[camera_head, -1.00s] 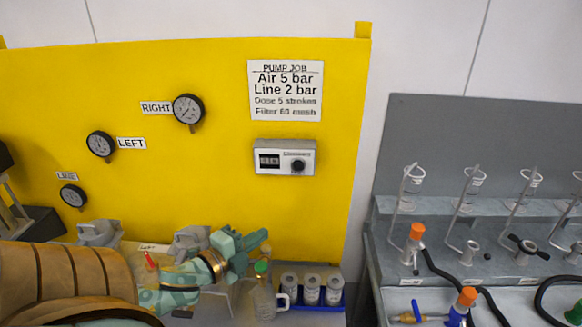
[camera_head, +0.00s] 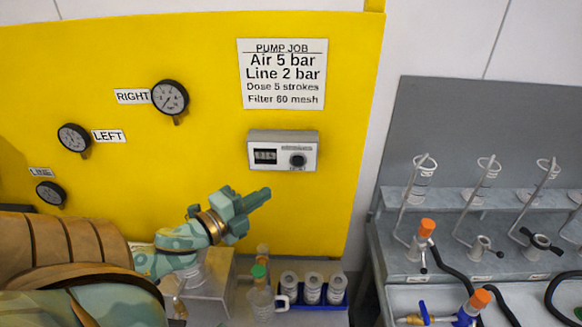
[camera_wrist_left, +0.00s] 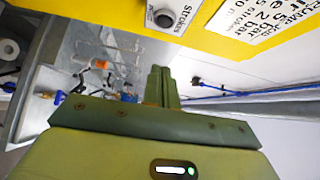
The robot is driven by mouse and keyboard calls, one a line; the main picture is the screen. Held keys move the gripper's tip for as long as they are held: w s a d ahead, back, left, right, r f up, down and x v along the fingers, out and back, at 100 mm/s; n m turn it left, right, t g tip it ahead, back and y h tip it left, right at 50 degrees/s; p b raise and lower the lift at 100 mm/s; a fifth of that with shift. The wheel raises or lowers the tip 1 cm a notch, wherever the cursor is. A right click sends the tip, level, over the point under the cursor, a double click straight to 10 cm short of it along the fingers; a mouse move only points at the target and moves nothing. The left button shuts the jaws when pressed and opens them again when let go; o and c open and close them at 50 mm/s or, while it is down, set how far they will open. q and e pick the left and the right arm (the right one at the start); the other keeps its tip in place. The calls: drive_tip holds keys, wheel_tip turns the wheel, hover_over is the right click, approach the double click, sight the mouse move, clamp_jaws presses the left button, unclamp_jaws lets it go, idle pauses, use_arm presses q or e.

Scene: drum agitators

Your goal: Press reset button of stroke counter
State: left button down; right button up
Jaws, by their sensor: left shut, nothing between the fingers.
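The stroke counter (camera_head: 268,142) is a light grey box on the yellow panel, with a dark digit window and a round black reset button (camera_head: 297,160) at its right. In the left wrist view the black button (camera_wrist_left: 163,18) shows at the top edge, with part of the counter cut off. My left gripper (camera_head: 264,194) is shut and empty, below and left of the button and apart from it, pointing right. Its closed fingers (camera_wrist_left: 160,85) also show in the left wrist view. My right gripper is not in view.
A job sign (camera_head: 283,74) hangs above the counter. Gauges (camera_head: 170,97) are at the left of the panel. A green-capped bottle (camera_head: 260,300) and a blue tray (camera_head: 335,297) of canisters stand below. A grey bench (camera_head: 395,262) with stirrers is at right.

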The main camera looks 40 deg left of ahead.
use_arm(q)
drive_tip(key=p, duration=0.2)
approach(297, 159)
drive_tip(key=w+d, duration=0.4)
drive_tip(key=w+a, duration=0.2)
drive_tip(key=shift+w+a+f, duration=0.2)
drive_tip(key=shift+w+f, duration=0.2)
drive_tip(key=shift+w+a+r, duration=0.15)
drive_tip(key=shift+w+a, duration=0.3)
drive_tip(key=shift+a, duration=0.15)
drive_tip(key=shift+d+r, duration=0.1)
drive_tip(key=shift+r, duration=0.05)
